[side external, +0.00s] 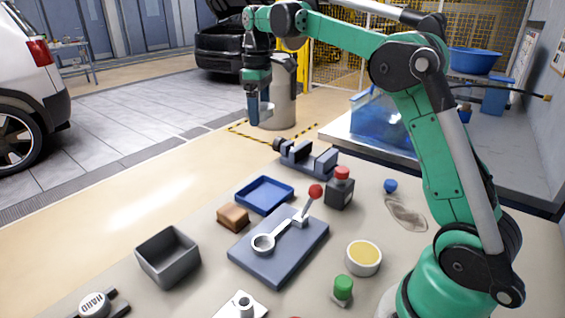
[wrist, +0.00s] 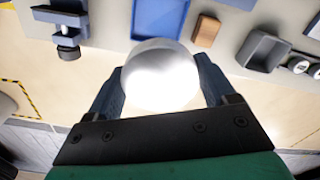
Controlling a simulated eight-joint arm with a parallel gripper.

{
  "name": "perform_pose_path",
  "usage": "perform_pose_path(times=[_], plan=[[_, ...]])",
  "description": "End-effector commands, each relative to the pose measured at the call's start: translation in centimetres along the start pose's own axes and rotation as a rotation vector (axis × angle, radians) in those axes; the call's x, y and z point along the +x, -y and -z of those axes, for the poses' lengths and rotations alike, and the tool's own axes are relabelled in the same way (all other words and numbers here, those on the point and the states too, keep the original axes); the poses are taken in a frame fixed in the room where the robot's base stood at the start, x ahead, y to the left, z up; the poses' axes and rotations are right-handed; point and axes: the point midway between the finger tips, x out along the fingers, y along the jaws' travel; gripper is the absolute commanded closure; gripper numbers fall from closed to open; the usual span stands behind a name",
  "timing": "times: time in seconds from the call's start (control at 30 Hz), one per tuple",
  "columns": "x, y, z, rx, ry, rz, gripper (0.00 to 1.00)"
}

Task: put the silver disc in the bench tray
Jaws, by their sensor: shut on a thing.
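My gripper (side external: 259,112) hangs high at the far side of the bench, above the floor area behind the vise, pointing down. In the wrist view its two fingers are shut on the silver disc (wrist: 160,75), a shiny round thing held between them. The disc cannot be made out in the side view. A shallow blue tray (side external: 264,208) lies on the bench, empty; part of it shows in the wrist view (wrist: 160,32) beyond the disc. It is well below my gripper and to its front.
A grey open bin (side external: 168,258), a brown block (side external: 232,217) and a blue-grey plate with a ring-ended lever (side external: 281,260) surround the blue tray. A yellow-filled bowl (side external: 363,257) is at right.

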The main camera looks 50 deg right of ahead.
Motion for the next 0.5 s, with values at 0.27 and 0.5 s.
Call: perform_pose_path(times=[0.27, 0.5], plan=[[2.8, -0.4, -0.2, -0.002, 0.0, 0.0, 0.56], [9.0, -0.4, -0.2, -0.001, 0.0, 0.0, 0.56]])
